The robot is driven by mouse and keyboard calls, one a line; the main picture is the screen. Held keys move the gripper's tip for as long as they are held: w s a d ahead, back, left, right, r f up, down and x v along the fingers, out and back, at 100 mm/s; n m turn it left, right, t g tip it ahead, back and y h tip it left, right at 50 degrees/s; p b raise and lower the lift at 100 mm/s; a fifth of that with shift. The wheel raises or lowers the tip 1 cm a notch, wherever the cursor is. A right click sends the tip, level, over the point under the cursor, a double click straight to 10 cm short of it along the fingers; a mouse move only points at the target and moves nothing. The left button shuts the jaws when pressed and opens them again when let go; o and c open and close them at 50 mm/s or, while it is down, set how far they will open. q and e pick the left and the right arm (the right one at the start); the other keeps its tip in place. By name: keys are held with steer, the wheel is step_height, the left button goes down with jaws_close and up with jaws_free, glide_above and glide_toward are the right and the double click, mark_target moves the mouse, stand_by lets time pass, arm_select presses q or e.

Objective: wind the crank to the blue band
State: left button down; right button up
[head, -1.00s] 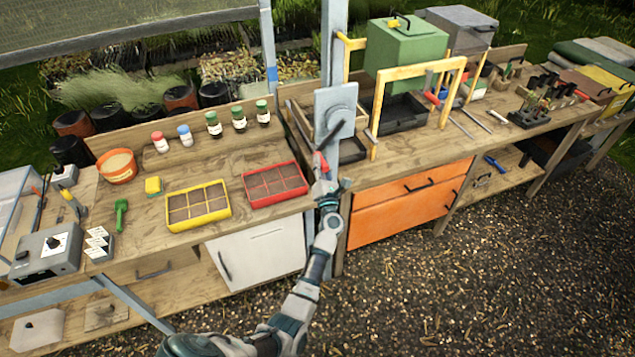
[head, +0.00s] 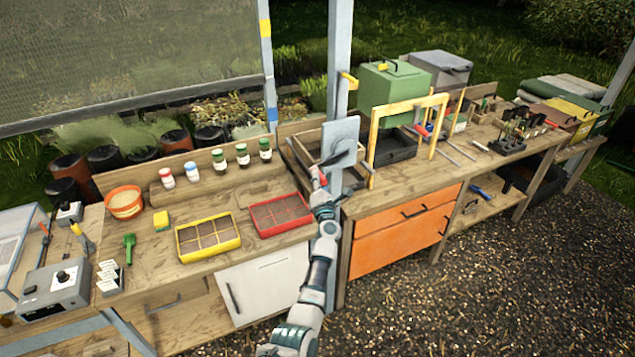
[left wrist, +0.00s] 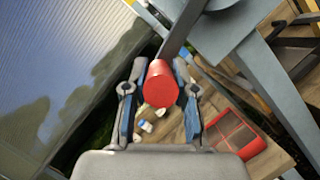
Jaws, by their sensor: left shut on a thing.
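The crank's grey plate (head: 341,133) is mounted on the grey post, with a dark crank arm (head: 336,160) angled down to the left. Its red handle (head: 316,175) is held by my left gripper (head: 319,186). In the left wrist view the red handle (left wrist: 161,84) sits between the two fingers of my left gripper (left wrist: 160,92). The mesh shade (head: 130,50) hangs at upper left. Its grey bottom bar (head: 140,105) is level with a spot above the blue band (head: 271,114) and below the yellow band (head: 264,28) on the thin post. My right gripper is out of view.
A red tray (head: 280,229) and a yellow tray (head: 207,253) lie on the bench below the crank. Several bottles stand behind them. A yellow frame (head: 410,103) and a green box (head: 394,82) stand right of the post.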

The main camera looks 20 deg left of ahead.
arm_select(q)
steer(key=shift+r, duration=0.25)
steer(key=c, duration=1.1)
jaws_free()
steer(key=shift+o, duration=0.9)
steer(key=shift+w+f, duration=0.15)
steer(key=shift+f, duration=0.1)
steer(key=v, duration=0.7)
steer(key=shift+d, duration=0.25)
